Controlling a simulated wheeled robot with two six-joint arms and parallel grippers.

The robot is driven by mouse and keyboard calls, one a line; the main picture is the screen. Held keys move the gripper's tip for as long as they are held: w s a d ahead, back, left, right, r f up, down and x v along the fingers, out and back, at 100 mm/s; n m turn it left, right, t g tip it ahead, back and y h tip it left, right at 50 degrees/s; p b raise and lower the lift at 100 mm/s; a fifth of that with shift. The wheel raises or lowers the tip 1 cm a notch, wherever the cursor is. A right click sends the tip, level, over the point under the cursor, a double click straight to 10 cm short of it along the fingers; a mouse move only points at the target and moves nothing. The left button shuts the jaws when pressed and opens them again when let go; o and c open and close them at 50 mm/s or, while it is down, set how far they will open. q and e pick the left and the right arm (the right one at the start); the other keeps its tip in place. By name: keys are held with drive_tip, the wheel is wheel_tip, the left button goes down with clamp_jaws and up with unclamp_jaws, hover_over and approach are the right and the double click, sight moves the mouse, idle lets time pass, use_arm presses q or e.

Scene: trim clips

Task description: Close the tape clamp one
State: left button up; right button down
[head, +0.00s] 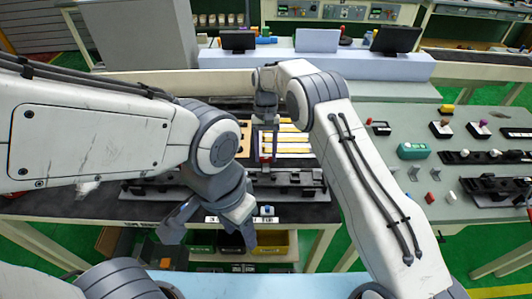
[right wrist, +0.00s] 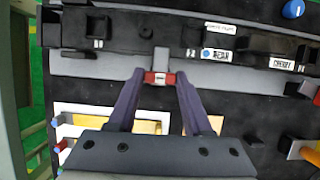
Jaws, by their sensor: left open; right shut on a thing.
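In the right wrist view, a tape clamp with a red handle (right wrist: 159,78) and a grey stem (right wrist: 160,58) sits at the edge of a black rail (right wrist: 120,35). The handle lies between the fingertips of my right gripper (right wrist: 161,80), which is shut on it. In the head view, my right gripper (head: 264,140) points down at the rail's far side, and its arm hides part of the bench. My left gripper (head: 210,230) is open and empty in front of the bench's near edge. I cannot tell how far the clamp is closed.
A second red-handled clamp (right wrist: 300,90) shows at the right wrist view's right edge. Pale strips (head: 294,140) lie on a panel behind the rail. A green box (head: 413,151) and several small knobs stand on the right bench. Bins (head: 272,243) sit below the bench.

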drive_tip(key=shift+r, duration=0.1)
drive_tip(key=shift+c, duration=1.6)
unclamp_jaws()
drive_tip(key=p+v, duration=0.9)
drive_tip(key=v, duration=0.1)
drive_tip(key=shift+r, duration=0.2)
drive_tip(key=shift+d, duration=0.1)
